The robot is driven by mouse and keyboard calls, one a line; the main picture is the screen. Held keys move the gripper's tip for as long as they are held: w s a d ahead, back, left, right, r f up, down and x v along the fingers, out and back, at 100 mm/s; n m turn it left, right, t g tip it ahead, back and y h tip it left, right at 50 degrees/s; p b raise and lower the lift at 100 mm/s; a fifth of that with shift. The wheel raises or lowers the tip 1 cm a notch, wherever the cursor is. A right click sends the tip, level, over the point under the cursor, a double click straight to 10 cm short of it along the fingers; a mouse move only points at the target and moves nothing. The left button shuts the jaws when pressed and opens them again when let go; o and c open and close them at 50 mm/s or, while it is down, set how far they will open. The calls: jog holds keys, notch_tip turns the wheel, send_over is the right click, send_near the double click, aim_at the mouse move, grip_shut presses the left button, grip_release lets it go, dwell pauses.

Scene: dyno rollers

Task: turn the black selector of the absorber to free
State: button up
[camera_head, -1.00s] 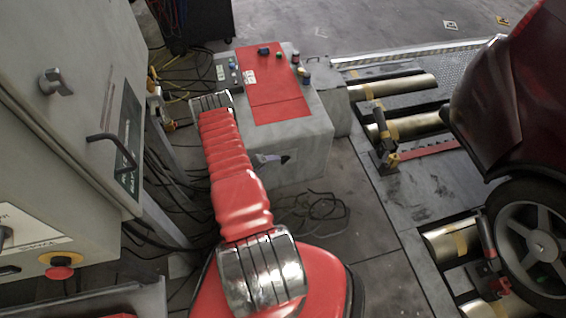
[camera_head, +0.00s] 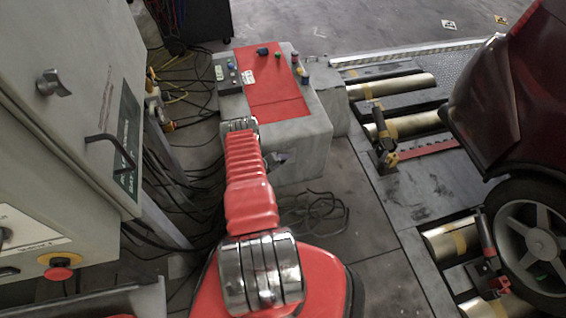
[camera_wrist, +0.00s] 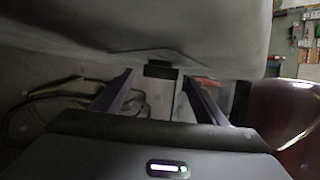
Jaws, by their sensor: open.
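The absorber appears to be the grey box with a red top panel (camera_head: 318,128) in the head view. A small dark part, probably the black selector (camera_head: 284,157), shows beside a pale plate on its front face, partly covered by my arm. In the wrist view a black block (camera_wrist: 160,69), likely the same selector, sits at the edge of a grey surface. My gripper (camera_wrist: 158,92) is open, its two fingers apart on either side of the block's line. The block is beyond the fingertips, and no contact is visible. The head view does not show the fingers clearly.
A grey cabinet (camera_head: 40,130) with handles and a red button (camera_head: 60,273) stands at the left. Loose black cables (camera_head: 318,212) lie on the floor. A dark red car (camera_head: 515,100) stands over metal rollers at the right.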

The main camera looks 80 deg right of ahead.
jog(key=shift+x, duration=1.15)
jog(key=c, duration=1)
jog(key=shift+c, duration=0.2)
jog(key=shift+w+f, duration=0.1)
jog(key=shift+w+f+n+g+h, duration=0.15)
jog(key=shift+n+g+h, duration=0.15)
jog(key=shift+g+h, duration=0.5)
jog(key=shift+a+g, duration=0.1)
jog(key=shift+g, duration=0.2)
